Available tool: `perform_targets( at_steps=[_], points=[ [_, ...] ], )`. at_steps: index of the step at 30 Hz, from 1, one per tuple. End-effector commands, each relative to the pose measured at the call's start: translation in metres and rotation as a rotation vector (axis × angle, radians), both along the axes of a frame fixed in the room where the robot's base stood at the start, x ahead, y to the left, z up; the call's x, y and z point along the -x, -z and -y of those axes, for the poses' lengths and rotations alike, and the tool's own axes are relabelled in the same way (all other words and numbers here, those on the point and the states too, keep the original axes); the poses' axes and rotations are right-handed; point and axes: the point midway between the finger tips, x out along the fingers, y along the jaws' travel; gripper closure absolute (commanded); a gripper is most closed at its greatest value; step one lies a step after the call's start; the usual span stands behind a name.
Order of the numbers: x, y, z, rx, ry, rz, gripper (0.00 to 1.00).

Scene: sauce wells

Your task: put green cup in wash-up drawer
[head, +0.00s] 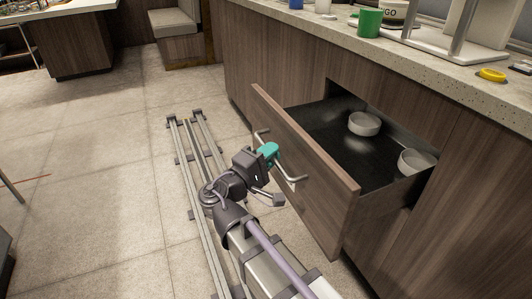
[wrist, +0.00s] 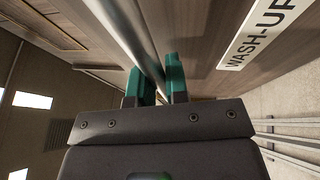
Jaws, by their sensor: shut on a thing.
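The green cup (head: 369,22) stands upright on the speckled counter at the top of the head view. The wash-up drawer (head: 310,165) is pulled well open, with two white bowls (head: 364,123) (head: 416,161) on its dark floor. My gripper (head: 269,152) is at the drawer front, with its teal fingers shut on the metal bar handle (head: 292,179). In the wrist view the fingers (wrist: 160,82) straddle the handle bar (wrist: 130,35), and a white label (wrist: 262,35) reading WASH-UP shows on the drawer front.
My rail (head: 195,180) runs along the tiled floor.

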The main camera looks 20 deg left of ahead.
Motion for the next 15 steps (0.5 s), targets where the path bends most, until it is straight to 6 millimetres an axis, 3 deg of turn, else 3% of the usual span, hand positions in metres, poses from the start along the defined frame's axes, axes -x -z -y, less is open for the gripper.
perform_targets(
  at_steps=[8, 9, 15],
  points=[
    [-0.0003, 0.0, 0.002, 0.0, 0.01, 0.0, 1.0],
    [-0.0003, 0.0, 0.002, 0.0, 0.01, 0.0, 0.83],
    [-0.0003, 0.0, 0.002, 0.0, 0.01, 0.0, 0.64]
  ],
)
